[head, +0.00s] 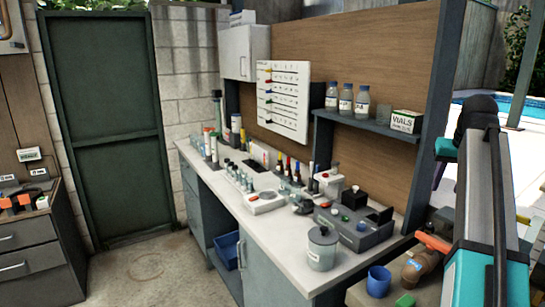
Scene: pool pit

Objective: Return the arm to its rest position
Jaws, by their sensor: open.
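A long grey and teal link of my arm (487,205) stands at the right edge of the head view, in front of the right end of the workbench. A dark rounded part shows at its top. My gripper is not to be seen in this view, so what its jaws are near is hidden.
A white-topped workbench (270,222) carries bottles, vials, a lidded jar (321,249) and a grey device (355,228). A shelf (368,127) above holds bottles and a vials box (406,121). A blue cup (379,281) stands near my arm. Floor (150,275) before the green door (102,120) is clear.

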